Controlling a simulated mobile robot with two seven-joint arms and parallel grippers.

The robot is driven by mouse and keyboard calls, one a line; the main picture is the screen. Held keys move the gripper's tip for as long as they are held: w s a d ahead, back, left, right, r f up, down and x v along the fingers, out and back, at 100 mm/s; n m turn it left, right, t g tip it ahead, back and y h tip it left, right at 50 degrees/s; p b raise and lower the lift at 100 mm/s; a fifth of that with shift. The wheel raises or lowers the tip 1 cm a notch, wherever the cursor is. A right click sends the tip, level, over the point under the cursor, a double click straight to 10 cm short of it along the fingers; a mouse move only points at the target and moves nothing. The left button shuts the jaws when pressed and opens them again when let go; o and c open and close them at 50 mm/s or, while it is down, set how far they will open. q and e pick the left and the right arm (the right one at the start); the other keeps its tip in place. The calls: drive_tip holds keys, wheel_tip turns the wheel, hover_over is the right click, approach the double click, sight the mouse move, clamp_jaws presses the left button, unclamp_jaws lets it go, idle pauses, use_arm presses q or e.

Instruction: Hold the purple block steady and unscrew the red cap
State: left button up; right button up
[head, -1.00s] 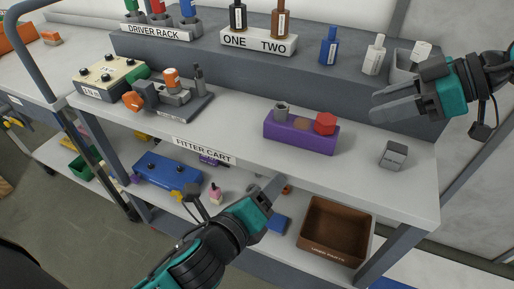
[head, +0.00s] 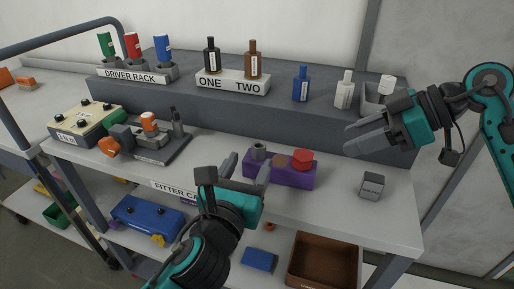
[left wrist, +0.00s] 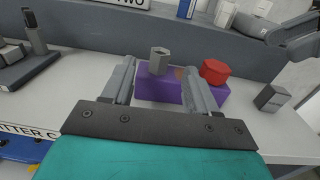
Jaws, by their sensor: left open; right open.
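The purple block (head: 296,178) lies on the cart's upper shelf, a little right of the middle. On its top are a grey hex piece (head: 259,150) at the left end, a brown round spot (head: 280,161) in the middle and the red cap (head: 302,160) at the right end. My left gripper (head: 238,172) is open at the block's left end. In the left wrist view its fingers (left wrist: 158,88) spread in front of the purple block (left wrist: 158,84), with the red cap (left wrist: 214,71) right of them. My right gripper (head: 352,141) is open, above and right of the block.
A grey cube (head: 372,186) stands right of the block. A vise (head: 150,135) and a cream box (head: 85,122) stand left. Bottles and the driver rack (head: 135,75) line the raised back ledge. A brown bin (head: 322,262) is on the shelf below.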

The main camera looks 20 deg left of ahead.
sight(256, 150)
use_arm(q)
drive_tip(key=w, duration=0.7)
clamp_jaws()
idle(0.5)
drive_tip(key=shift+c, duration=0.4)
unclamp_jaws()
drive_tip(key=shift+c, duration=0.3)
clamp_jaws()
idle(0.4)
